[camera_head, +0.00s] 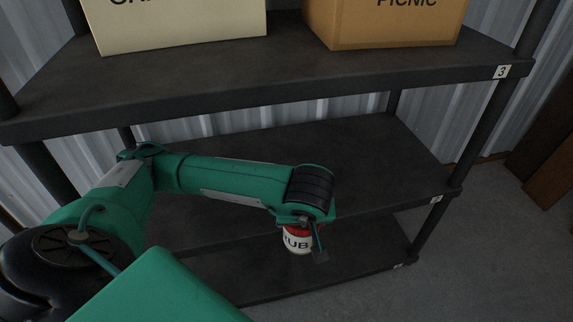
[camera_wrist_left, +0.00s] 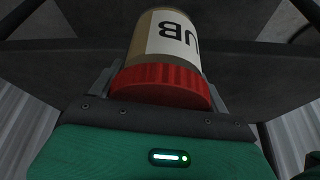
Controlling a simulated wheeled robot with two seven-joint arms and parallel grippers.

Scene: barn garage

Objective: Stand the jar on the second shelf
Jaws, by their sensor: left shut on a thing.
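The jar (camera_head: 299,243) has a red lid and a pale label with dark letters ending in "UB". My left gripper (camera_head: 306,226) is shut on it at the lid, with the jar hanging below. In the left wrist view the jar (camera_wrist_left: 166,45) sits between the two fingers (camera_wrist_left: 160,88), its red lid nearest the palm. The second shelf (camera_head: 370,150) is a dark board, bare where it shows; my left arm hides part of it. In the head view the jar overlaps this shelf's front edge; its exact depth is unclear. My right gripper is out of view.
The shelf marked 3 (camera_head: 400,62) is above, holding a cream box (camera_head: 180,25) and a brown PICNIC box (camera_head: 385,25). A lower shelf (camera_head: 350,262) lies beneath. Dark posts (camera_head: 480,135) stand at the rack's corners. Concrete floor (camera_head: 500,250) is open at right.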

